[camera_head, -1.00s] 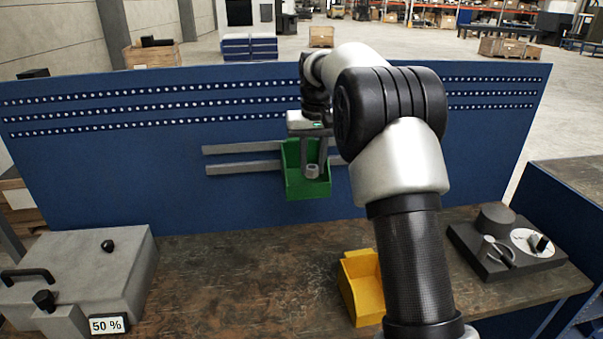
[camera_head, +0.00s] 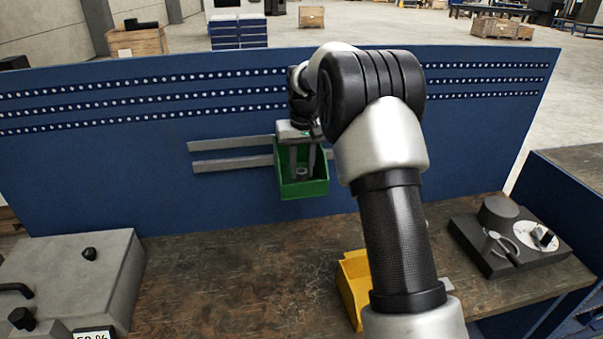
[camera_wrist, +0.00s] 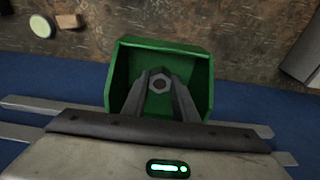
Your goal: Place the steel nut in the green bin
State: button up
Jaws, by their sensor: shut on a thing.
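The green bin (camera_head: 303,190) hangs on the rails of the blue back panel, behind the bench. My gripper (camera_head: 302,172) points down into the bin's opening, shut on the steel nut (camera_head: 301,171). In the wrist view the grey hexagonal nut (camera_wrist: 160,84) shows between the fingertips of my gripper (camera_wrist: 160,86), inside the outline of the green bin (camera_wrist: 201,70). The bin's front wall hides no part of the nut's top. I cannot tell whether the nut touches the bin's floor.
A yellow bin (camera_head: 353,284) stands on the brown bench (camera_head: 230,270), partly behind my arm. A grey box (camera_head: 75,270) with black knobs is at the left. Grey rails (camera_head: 232,163) run along the panel.

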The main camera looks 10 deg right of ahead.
notch_tip(320, 180, down, 2)
jog(key=o, duration=1.1)
